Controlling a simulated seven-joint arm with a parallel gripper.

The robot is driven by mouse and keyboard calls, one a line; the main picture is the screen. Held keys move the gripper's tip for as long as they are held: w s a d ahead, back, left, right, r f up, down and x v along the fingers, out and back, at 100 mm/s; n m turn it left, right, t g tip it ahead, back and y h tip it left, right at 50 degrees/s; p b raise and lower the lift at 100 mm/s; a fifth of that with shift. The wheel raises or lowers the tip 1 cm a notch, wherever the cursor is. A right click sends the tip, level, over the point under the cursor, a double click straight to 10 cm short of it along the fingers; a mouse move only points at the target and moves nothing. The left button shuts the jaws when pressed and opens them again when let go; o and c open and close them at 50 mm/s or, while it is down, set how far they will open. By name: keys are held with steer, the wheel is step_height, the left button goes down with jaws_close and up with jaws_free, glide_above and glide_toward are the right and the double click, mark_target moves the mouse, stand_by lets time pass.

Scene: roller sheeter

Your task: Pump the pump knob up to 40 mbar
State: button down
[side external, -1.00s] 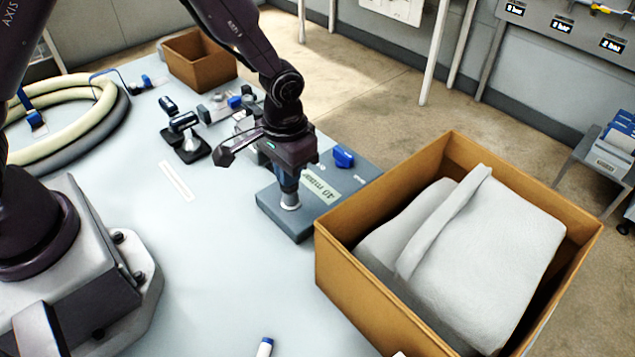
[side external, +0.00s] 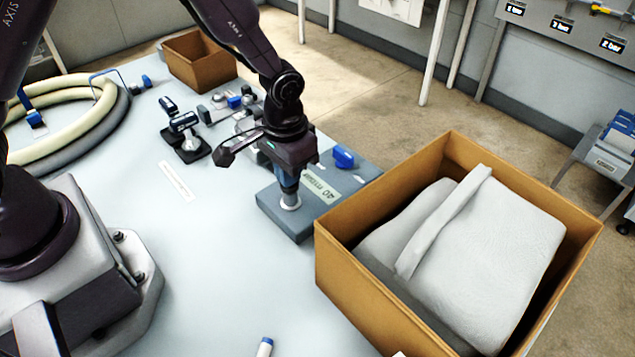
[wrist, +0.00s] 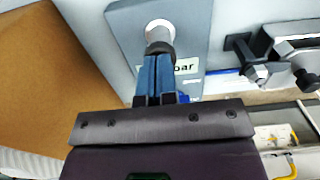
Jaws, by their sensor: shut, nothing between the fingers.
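The grey pump block (side external: 308,228) lies on the table just left of the large cardboard box, with a pale label reading 40 mbar (side external: 320,187) on its top. The pump knob shows as a pale round collar (side external: 290,205) on the block, and in the wrist view as a light disc (wrist: 157,27). My gripper (side external: 290,193) points down over the knob with its blue fingers shut together and nothing between them. In the wrist view the fingertips (wrist: 160,48) overlap the knob's near side and hide part of it. Whether they touch it is unclear. No pressure reading is legible.
A blue knob (side external: 343,157) sits at the block's far end. A large cardboard box (side external: 365,300) with grey padding stands close on the right. Black clamp-like fittings (side external: 186,140) and a coiled hose (side external: 105,118) lie to the left. The table front is mostly clear.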

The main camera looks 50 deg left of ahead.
steer(key=shift+f, duration=0.3)
steer(key=shift+r, duration=3.65)
steer(key=s+a+r+t, duration=0.2)
steer(key=s+a+r, duration=0.2)
steer(key=s+r, duration=0.4)
steer(key=s+a+r+t, duration=0.3)
steer(key=s+r, duration=0.5)
steer(key=r, duration=0.3)
steer(key=shift+s+a+r+t, duration=0.2)
steer(key=shift+s+a+t, duration=0.15)
steer(key=shift+a, duration=0.1)
